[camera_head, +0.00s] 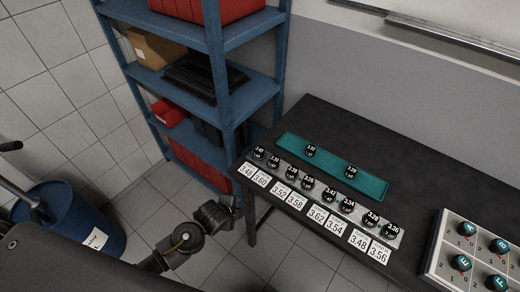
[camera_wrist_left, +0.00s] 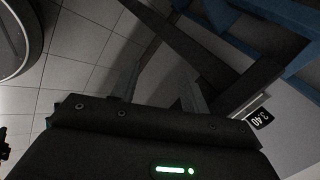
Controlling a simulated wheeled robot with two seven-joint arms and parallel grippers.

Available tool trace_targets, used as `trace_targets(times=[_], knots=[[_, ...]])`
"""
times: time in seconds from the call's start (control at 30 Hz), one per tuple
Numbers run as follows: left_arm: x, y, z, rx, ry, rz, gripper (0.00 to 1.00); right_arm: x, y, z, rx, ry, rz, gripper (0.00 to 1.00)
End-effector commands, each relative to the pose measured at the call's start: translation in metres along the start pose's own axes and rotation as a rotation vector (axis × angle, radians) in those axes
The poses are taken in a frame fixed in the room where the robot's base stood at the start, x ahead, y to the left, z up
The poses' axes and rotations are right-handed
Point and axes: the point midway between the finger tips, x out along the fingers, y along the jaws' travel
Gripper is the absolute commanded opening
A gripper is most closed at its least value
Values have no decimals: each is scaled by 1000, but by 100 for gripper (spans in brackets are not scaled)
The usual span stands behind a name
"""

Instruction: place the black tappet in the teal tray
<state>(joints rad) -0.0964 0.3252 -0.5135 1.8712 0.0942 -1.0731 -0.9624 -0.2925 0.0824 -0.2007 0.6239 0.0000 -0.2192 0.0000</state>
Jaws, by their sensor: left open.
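Two black tappets, one marked 3.52 (camera_head: 311,150) and a second (camera_head: 351,172), stand apart in the teal tray (camera_head: 330,160). Several more black tappets stand in a row on a grey strip in front of it, from one that seems marked 3.40 (camera_head: 259,152) at the left end to one at the right end (camera_head: 392,230). The left-end tappet also shows in the left wrist view (camera_wrist_left: 261,119). My left gripper (camera_head: 236,206) is open and empty, off the table's left edge and below the row's left end; its fingers look dim in the wrist view. My right gripper is not in view.
White number cards (camera_head: 315,215) line the strip's front. A lettered tray (camera_head: 437,245) with teal-topped parts stands at the right. A blue shelf rack (camera_head: 215,60) rises close to the table's left end. A blue drum (camera_head: 60,215) stands at left.

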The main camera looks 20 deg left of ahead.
Motion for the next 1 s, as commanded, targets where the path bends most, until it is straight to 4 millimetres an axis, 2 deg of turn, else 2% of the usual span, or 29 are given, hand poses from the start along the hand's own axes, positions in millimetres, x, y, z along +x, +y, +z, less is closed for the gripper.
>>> trace_targets(times=[0.03, 0.2, 0.5, 0.7, 0.83, 1.0], knots=[[-20, -17, -10, 55, 17, -23, 45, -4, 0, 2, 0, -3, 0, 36], [-75, -58, -36, 296, 55, -92, 45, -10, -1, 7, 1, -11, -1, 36], [-78, -122, -52, 996, -11, -247, 45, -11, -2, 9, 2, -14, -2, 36], [-82, -162, -51, 1484, -129, -326, 45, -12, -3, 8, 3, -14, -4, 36], [-84, -178, -48, 1699, -196, -346, 45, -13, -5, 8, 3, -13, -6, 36], [-85, -184, -46, 1796, -229, -352, 45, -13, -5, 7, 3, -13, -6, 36]])
